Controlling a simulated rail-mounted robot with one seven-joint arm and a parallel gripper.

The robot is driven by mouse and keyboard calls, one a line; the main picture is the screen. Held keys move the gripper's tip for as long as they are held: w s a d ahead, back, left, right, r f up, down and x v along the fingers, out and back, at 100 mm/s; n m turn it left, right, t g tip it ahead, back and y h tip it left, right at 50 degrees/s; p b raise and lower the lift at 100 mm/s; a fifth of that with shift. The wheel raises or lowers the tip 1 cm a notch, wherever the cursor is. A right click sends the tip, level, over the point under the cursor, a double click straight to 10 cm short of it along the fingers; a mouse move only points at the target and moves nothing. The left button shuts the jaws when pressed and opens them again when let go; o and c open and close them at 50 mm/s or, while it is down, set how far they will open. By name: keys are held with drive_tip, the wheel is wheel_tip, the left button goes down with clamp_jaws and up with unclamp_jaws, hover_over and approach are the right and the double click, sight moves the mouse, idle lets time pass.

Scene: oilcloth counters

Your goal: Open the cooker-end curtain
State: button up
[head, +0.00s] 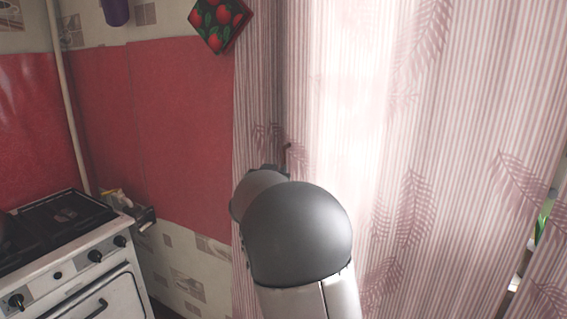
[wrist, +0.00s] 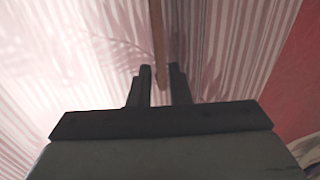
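The cooker-end curtain (head: 430,130) is pink-and-white striped with leaf prints. It hangs spread across the window, from the red wall to a narrow gap at the right. My gripper (head: 270,172) is in front of its left part, mostly hidden behind my own wrist in the head view. In the wrist view, my gripper (wrist: 161,75) has its two dark fingers apart, on either side of a thin brown rod (wrist: 158,40). Slight gaps seem to show beside the rod, so I see no clear grip. The rod's small brown part (head: 287,148) shows above my gripper in the head view.
A white cooker (head: 85,265) with black knobs stands at the lower left. A strawberry-print potholder (head: 218,24) hangs on the wall beside the curtain. Another striped curtain (head: 543,280) is at the right edge, beyond the gap.

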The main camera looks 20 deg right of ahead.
sight(284, 163)
drive_tip(key=x, duration=0.6)
drive_tip(key=shift+p, duration=0.3)
drive_tip(key=shift+s, duration=0.1)
clamp_jaws()
